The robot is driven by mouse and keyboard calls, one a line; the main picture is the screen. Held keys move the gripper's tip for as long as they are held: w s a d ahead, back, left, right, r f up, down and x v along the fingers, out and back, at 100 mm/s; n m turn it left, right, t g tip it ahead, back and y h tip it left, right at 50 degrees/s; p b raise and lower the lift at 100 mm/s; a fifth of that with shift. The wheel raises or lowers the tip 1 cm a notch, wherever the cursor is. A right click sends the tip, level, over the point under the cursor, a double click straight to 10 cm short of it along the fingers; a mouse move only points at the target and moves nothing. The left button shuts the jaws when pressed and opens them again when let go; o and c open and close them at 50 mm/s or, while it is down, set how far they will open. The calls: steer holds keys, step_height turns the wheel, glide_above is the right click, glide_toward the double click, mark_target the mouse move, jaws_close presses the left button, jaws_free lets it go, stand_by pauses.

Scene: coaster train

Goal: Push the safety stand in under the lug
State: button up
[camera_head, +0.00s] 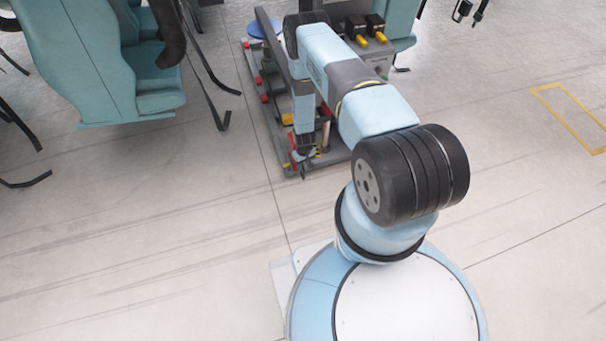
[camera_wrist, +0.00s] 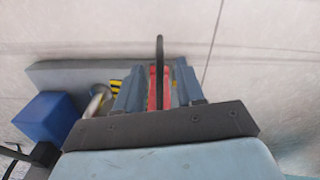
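My gripper (camera_wrist: 160,88) shows in the wrist view, with two blue-grey fingers apart on either side of a narrow red part (camera_wrist: 152,95). A dark upright bar (camera_wrist: 159,62) stands in front of the red part, between the fingers. I cannot tell whether the fingers touch either one. In the head view my arm reaches down to the near end of a grey frame (camera_head: 262,95), where small red, yellow and black parts crowd together. I cannot clearly make out the safety stand or the lug; my arm and gripper hide much of that spot.
Yellow-black striping (camera_wrist: 115,84) and a blue block (camera_wrist: 46,116) lie left of my fingers. Light-blue coaster seats (camera_head: 100,70) with dark hanging straps stand at left. A grey box with yellow-tipped parts (camera_head: 366,50) is behind my arm. The floor at right is open.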

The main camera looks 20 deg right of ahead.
mark_target(303, 178)
step_height(303, 178, down, 8)
steer(key=shift+f, duration=0.15)
stand_by(0.3)
steer(key=c, duration=0.7)
steer(key=shift+a, duration=0.1)
jaws_close()
steer(key=shift+a, duration=0.1)
